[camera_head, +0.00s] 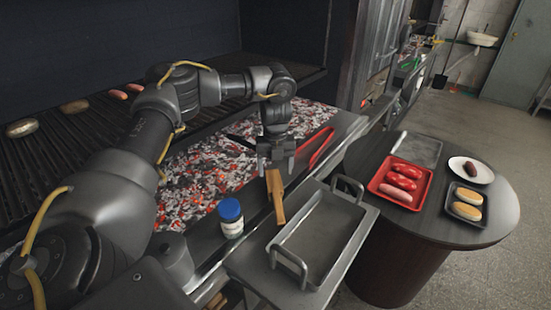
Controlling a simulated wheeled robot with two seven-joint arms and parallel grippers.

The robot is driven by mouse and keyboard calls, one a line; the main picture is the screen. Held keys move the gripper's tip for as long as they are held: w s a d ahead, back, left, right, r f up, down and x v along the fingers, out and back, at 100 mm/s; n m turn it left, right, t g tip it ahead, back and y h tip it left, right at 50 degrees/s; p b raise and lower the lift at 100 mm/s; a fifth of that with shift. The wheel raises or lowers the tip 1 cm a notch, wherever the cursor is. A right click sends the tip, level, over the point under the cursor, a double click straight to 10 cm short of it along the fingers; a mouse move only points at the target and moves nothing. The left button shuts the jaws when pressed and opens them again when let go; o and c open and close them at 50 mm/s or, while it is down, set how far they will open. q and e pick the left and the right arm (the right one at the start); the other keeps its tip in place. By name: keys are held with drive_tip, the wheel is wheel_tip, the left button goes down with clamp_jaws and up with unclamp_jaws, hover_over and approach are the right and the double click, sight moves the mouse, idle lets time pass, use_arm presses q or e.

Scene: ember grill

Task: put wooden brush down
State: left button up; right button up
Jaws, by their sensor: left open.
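The wooden brush (276,198) lies on the metal ledge (204,238) between the ember bed and the metal tray, with its handle pointing towards me. My left gripper (275,165) is directly above the brush's far end, pointing down, with its jaws open. The gripper hides the brush's far end, and I cannot tell whether the fingers still touch it. My right gripper is not in view.
A blue-lidded jar (230,217) stands left of the brush. Red tongs (317,148) lie behind it. A metal tray with handles (318,235) is on the right. Glowing embers (205,178) lie left. A round table (480,232) holds a red tray (400,184) of sausages.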

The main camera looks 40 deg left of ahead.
use_arm(q)
wheel_tip(320, 180, up, 4)
drive_tip(key=shift+f, duration=0.25)
idle(0.4)
